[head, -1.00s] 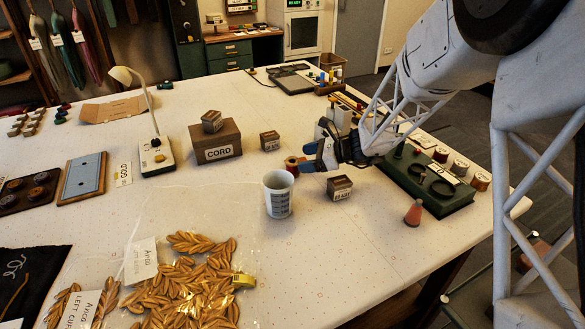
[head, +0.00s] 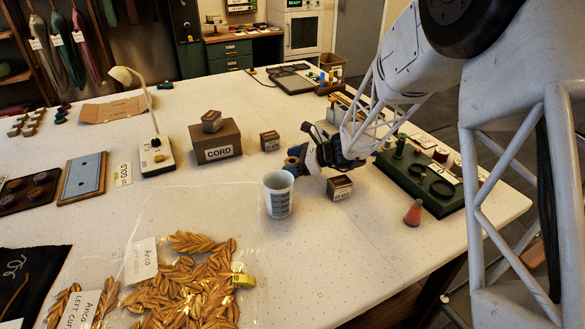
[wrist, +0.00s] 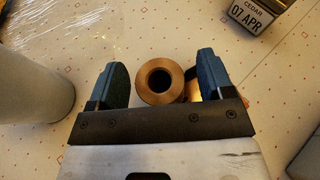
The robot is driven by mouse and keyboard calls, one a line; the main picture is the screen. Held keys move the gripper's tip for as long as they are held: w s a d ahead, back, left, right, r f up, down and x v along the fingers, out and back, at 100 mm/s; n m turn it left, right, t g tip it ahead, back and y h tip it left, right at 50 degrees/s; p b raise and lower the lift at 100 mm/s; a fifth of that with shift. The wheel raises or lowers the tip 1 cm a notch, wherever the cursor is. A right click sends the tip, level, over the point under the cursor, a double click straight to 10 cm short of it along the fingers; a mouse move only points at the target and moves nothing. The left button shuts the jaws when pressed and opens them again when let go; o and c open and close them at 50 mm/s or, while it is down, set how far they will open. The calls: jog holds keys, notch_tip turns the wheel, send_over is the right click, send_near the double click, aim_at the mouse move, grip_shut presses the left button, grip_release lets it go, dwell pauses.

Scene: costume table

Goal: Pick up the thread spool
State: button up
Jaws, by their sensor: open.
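The thread spool (wrist: 160,97) shows end-on in the wrist view, a brown ring with a dark centre hole. It stands between the two blue fingers of my gripper (wrist: 163,66), with a visible gap on the left side; the right side is closer. In the head view my gripper (head: 293,161) is just behind the white cup, and its fingers hide most of the spool. My gripper is open. I cannot tell from the frames whether either finger touches the spool.
A small labelled box (head: 339,188) is close on the right. A leaf bag (head: 185,285) lies in front.

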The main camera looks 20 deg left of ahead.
dwell(0.4)
jog(key=c, duration=1.1)
jog(key=shift+r, duration=5)
